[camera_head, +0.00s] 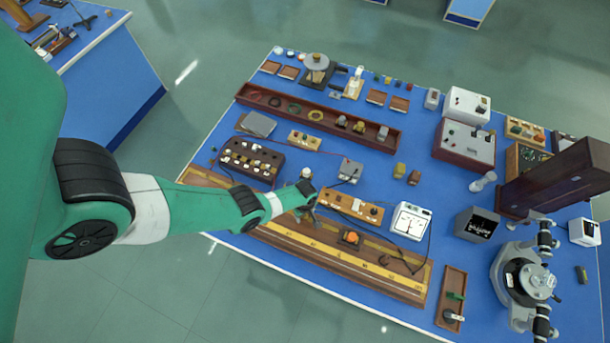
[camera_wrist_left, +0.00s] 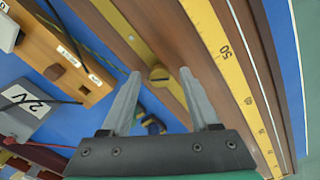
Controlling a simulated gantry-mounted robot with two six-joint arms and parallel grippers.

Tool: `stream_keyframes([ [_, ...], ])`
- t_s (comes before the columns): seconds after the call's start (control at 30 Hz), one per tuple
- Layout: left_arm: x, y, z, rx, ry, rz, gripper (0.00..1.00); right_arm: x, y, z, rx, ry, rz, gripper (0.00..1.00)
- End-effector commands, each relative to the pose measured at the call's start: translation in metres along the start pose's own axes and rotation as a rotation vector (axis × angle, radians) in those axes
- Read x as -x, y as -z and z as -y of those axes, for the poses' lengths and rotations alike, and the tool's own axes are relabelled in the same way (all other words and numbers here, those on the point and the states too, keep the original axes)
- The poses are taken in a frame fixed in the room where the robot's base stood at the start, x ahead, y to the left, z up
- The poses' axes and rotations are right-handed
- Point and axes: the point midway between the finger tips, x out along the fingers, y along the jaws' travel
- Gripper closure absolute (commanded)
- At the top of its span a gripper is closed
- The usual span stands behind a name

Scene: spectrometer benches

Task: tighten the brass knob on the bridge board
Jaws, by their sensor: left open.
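The bridge board (camera_head: 340,262) is a long wooden board with yellow strips, along the front of the blue bench. In the left wrist view its yellow scale (camera_wrist_left: 225,55) runs down the right side. My left gripper (camera_head: 309,207) is over the far edge of the board in the head view. In the left wrist view my left gripper (camera_wrist_left: 159,72) is open, with the knob visible between its fingertips. Contact cannot be told. My right gripper is out of view.
A wooden block with labels (camera_head: 350,207) and a white meter (camera_head: 411,221) stand behind the board. A grey box (camera_wrist_left: 25,108) marked 2V and dark wires lie left in the wrist view. An orange-topped piece (camera_head: 350,237) sits on the board.

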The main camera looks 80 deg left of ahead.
Motion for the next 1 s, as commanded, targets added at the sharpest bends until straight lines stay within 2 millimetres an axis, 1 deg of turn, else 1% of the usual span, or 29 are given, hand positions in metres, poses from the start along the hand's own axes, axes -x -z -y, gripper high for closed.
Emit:
stream_keyframes([
  [0.17,0.0010,0.0000,-0.0001,0.000,0.000,0.000,0.38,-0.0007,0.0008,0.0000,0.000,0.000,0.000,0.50],
  [0.27,0.0010,0.0000,-0.0001,0.000,0.000,0.000,0.54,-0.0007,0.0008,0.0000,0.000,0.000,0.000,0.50],
  [0.3,0.0010,0.0000,-0.0001,0.000,0.000,0.000,0.62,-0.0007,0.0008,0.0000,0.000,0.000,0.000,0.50],
  [0.37,0.0010,0.0000,-0.0001,0.000,0.000,0.000,0.72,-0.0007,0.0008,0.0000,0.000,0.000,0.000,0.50],
  [0.5,0.0009,0.0000,-0.0001,0.000,0.000,0.000,0.98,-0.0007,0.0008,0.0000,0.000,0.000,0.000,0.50],
  [0.53,0.0009,0.0000,-0.0001,0.000,0.000,0.000,1.00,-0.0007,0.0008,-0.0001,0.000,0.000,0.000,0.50],
  [0.83,0.0008,0.0000,0.0000,-0.008,0.000,0.000,1.00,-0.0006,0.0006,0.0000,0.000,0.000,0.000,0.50],
  [1.0,0.0006,0.0000,0.0000,-0.049,0.000,0.000,1.00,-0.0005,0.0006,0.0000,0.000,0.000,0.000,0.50],
])
